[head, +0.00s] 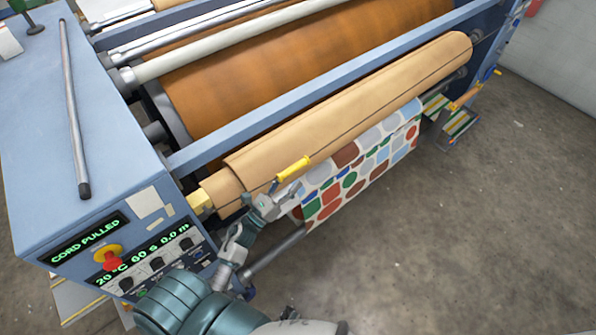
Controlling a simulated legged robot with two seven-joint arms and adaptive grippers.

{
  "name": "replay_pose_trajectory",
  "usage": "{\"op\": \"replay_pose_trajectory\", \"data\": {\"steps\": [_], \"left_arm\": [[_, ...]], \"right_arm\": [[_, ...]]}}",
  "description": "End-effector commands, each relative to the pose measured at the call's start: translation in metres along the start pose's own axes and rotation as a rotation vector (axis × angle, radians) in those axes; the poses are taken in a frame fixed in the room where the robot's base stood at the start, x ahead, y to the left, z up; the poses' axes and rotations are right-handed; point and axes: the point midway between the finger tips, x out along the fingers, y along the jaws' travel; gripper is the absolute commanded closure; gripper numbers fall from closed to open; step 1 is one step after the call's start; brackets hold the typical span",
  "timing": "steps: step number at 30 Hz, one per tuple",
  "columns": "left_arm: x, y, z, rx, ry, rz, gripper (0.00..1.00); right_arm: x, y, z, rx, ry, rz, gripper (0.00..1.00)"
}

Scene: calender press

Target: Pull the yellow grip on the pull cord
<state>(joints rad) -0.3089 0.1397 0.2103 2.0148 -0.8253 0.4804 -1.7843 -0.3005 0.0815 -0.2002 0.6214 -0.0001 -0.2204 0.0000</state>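The yellow grip (293,168) sits on a thin dark pull cord (385,114) in front of the tan roll on the press. The cord runs up to the right along the roll, and a short length shows left of the grip. My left gripper (272,194) is just below the grip's lower left end, in front of the roll's near end. Its fingers are small and overlap in view, so I cannot tell whether they are open or touch the grip or cord. The press display (90,238) reads "CORD PULLED". My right gripper is not in view.
The blue press cabinet (60,130) with a red stop button (111,260) and knobs stands at the left. The tan roll (350,95) and patterned cloth (360,170) lie behind my gripper. Open concrete floor (450,240) is at the right.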

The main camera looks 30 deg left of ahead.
Motion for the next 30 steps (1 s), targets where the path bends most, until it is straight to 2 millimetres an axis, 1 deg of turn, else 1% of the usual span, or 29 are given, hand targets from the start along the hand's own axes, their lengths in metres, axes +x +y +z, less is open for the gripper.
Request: {"op": "replay_pose_trajectory", "data": {"steps": [1,6,9,11,15,30], "left_arm": [[-0.013,-0.001,-0.001,0.0,0.003,0.002,0.53],[-0.046,-0.001,-0.001,0.0,0.002,0.002,0.53],[-0.059,-0.001,-0.001,0.002,0.002,0.001,0.53],[-0.064,-0.001,-0.001,0.002,0.002,0.0,0.53],[-0.069,-0.001,-0.001,0.002,0.0,-0.001,0.53],[-0.069,0.0,-0.002,-0.003,0.002,0.002,0.53]], "right_arm": [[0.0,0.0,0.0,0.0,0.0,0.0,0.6],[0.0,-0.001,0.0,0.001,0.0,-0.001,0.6],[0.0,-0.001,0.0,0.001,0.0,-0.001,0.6],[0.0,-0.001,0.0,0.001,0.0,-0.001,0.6],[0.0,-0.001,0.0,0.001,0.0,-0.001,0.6],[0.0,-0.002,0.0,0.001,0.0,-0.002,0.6]]}}
